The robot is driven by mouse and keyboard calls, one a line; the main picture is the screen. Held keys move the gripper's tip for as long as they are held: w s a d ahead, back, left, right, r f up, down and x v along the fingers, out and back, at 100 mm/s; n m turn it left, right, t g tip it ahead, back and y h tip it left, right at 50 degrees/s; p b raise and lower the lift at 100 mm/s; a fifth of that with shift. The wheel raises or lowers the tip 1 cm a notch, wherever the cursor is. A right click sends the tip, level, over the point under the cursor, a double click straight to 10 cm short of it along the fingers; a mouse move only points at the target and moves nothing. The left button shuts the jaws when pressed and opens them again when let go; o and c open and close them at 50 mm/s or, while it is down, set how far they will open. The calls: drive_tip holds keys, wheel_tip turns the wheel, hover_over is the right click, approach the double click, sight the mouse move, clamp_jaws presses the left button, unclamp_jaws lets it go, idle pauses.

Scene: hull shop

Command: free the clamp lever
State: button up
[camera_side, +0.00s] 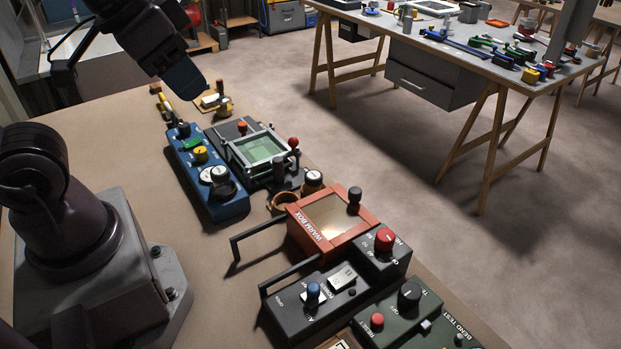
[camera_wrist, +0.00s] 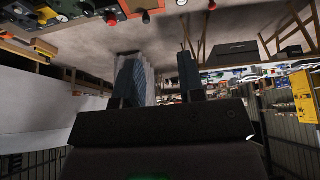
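A clamp-like frame with a green pane (camera_side: 258,149) sits on a dark base on the bench in the side view. A red-knobbed lever (camera_side: 293,143) stands at its right side, and a smaller red knob (camera_side: 242,127) at its back left. I cannot tell for sure which one is the clamp lever. My gripper (camera_side: 188,83) is in the air above and left of this frame, touching nothing that I can see. In the wrist view my gripper (camera_wrist: 160,76) has its two fingers well apart with nothing between them.
A blue control box (camera_side: 207,172) stands left of the frame. An orange-red warm box (camera_side: 330,222), a black switch box (camera_side: 335,290) with a long handle and a green test box (camera_side: 405,315) stand nearer.

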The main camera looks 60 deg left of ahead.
drive_tip(key=shift+o, duration=0.7)
drive_tip(key=w+a+f+g, duration=0.1)
drive_tip(key=w+f+g, duration=0.1)
drive_tip(key=w, duration=0.4)
drive_tip(key=w+a+f+g+y, duration=0.1)
drive_tip(key=w+a+f+g, duration=0.1)
drive_tip(key=w+f, duration=0.3)
drive_tip(key=shift+w+a+n+g, duration=0.3)
drive_tip(key=shift+w+g, duration=0.1)
drive_tip(key=shift+w, duration=0.35)
drive_tip(key=n+g+y, duration=0.1)
drive_tip(key=n+y, duration=0.1)
drive_tip(key=y, duration=0.1)
approach(295, 139)
drive_tip(key=x, duration=0.9)
drive_tip(key=shift+s+f, duration=0.1)
drive_tip(key=shift+f, duration=0.15)
